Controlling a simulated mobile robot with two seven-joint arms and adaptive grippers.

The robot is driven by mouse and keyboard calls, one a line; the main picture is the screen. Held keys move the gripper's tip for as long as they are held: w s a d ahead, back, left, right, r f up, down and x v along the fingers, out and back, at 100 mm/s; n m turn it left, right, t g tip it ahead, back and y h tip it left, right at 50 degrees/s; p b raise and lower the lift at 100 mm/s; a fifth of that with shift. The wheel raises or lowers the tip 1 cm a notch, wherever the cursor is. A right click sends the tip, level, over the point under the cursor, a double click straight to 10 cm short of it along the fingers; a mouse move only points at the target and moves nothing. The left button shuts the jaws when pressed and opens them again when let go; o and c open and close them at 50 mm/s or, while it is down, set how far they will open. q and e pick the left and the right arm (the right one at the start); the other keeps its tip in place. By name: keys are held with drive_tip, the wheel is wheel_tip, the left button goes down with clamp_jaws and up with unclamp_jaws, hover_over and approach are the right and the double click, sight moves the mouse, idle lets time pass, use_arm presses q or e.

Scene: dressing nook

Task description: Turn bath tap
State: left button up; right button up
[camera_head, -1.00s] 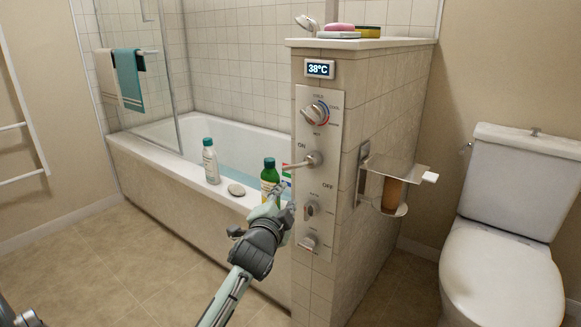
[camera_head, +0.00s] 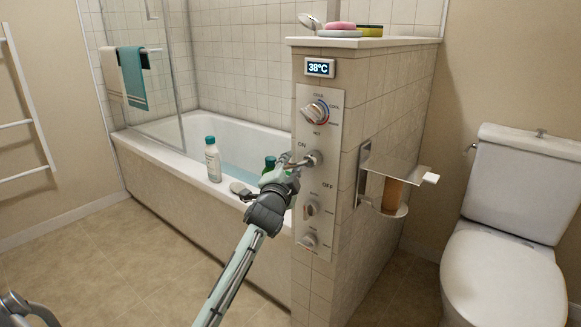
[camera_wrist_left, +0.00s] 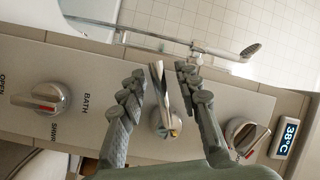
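The bath tap is a metal lever (camera_head: 314,158) on the grey control panel (camera_head: 316,120), between the words ON and OFF. It points left from its round hub. My left gripper (camera_head: 289,160) is at the lever's free end. In the left wrist view the lever (camera_wrist_left: 158,84) lies between the two fingers of my left gripper (camera_wrist_left: 162,75), and gaps show on both sides. The fingers are open and partly hide the lever in the head view. My right gripper is not in view.
A temperature knob (camera_head: 315,112) sits above the lever and two lower knobs (camera_head: 310,208) below. A display (camera_head: 320,68) reads 38°C. A white bottle (camera_head: 212,160) and a green bottle (camera_head: 269,164) stand on the bath rim.

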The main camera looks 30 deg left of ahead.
use_arm(q)
drive_tip(key=shift+c, duration=0.2)
clamp_jaws()
idle(0.3)
